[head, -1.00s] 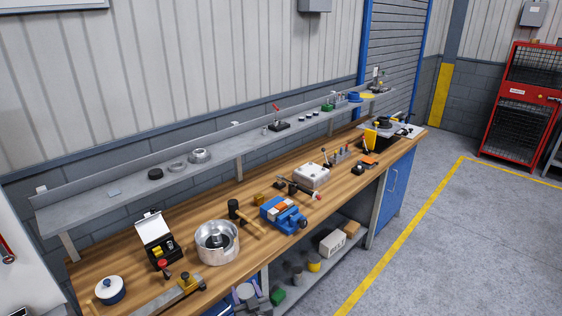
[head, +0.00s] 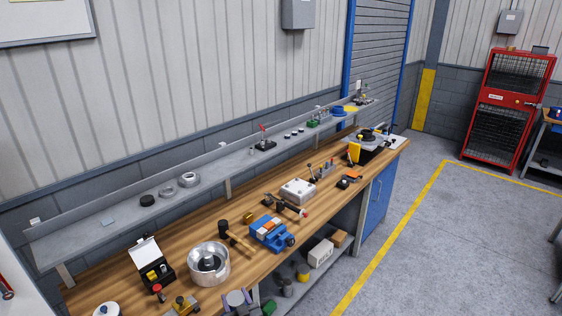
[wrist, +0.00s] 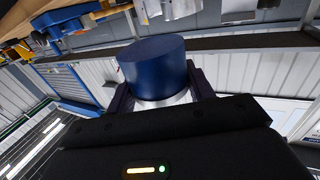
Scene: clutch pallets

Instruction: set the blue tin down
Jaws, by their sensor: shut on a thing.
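The blue tin (wrist: 153,62) is in the middle of the wrist view, a dark blue cylinder with a pale, shiny band at the end near my palm. My gripper (wrist: 160,88) is shut on it, with one dark finger on each side. The tin looks clear of any surface in the wrist view, with the bench edge and wall beyond it. I cannot make out the tin in the head view. The wooden bench top (head: 185,240) runs across the head view.
A metal pot (head: 209,265), a blue vise (head: 270,234), a mallet (head: 224,228), an open black box (head: 152,262) and a pale box (head: 298,191) stand on the bench. A grey shelf (head: 105,238) runs behind. Bare wood shows between pot and shelf.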

